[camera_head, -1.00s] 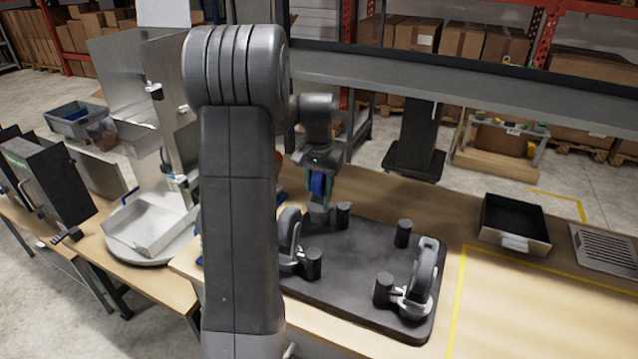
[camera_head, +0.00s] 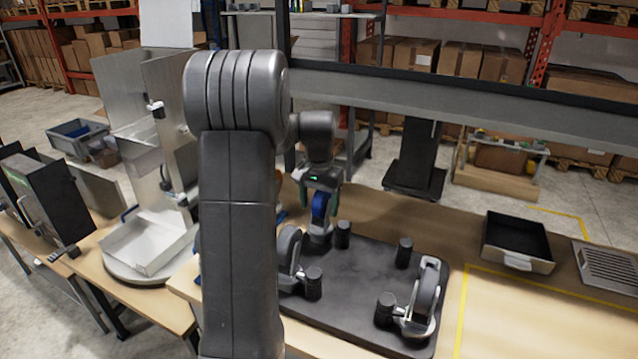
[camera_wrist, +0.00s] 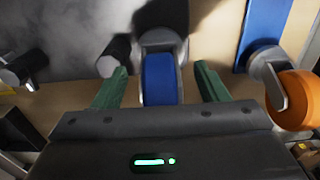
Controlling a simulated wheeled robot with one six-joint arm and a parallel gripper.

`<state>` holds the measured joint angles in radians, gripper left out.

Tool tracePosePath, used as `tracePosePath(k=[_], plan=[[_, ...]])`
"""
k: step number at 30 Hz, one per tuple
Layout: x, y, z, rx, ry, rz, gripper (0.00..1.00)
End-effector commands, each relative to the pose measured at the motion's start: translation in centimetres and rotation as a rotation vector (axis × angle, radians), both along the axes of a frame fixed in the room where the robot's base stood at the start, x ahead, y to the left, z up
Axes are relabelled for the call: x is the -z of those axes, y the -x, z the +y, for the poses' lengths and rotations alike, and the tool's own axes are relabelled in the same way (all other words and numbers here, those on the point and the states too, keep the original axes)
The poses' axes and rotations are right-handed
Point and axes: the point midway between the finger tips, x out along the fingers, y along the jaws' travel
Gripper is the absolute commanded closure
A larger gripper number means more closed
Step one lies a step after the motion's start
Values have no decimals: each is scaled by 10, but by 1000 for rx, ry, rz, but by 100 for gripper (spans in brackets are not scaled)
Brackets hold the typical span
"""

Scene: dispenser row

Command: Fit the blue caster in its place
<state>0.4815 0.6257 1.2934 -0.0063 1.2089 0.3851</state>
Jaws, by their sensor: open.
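The blue caster (camera_head: 319,206) stands upright at the back left corner of the dark base plate (camera_head: 365,270), beside a black post (camera_head: 343,235). In the wrist view its blue wheel (camera_wrist: 161,80) points toward me, with its grey metal fork (camera_wrist: 163,40) beyond it. My gripper (camera_head: 320,203) is above the caster. In the wrist view my gripper's green fingers (camera_wrist: 160,73) are open, one on each side of the wheel, with a gap on both sides. The underside of the caster is hidden, so I cannot tell how it is seated.
Two grey casters, left (camera_head: 290,258) and right (camera_head: 424,298), stand on the plate near black posts. An orange caster (camera_wrist: 293,98) is close to my right finger, beside a blue strip (camera_wrist: 264,32). A black tray (camera_head: 517,262) and a vent grille (camera_head: 608,268) lie to the right.

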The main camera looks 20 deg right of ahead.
Motion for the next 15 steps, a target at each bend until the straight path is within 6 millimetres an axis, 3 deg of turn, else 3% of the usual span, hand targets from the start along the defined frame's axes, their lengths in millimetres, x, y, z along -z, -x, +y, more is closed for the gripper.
tracePosePath(k=[15], plan=[[-108, 1, 1, 0, 2, -4, 33]])
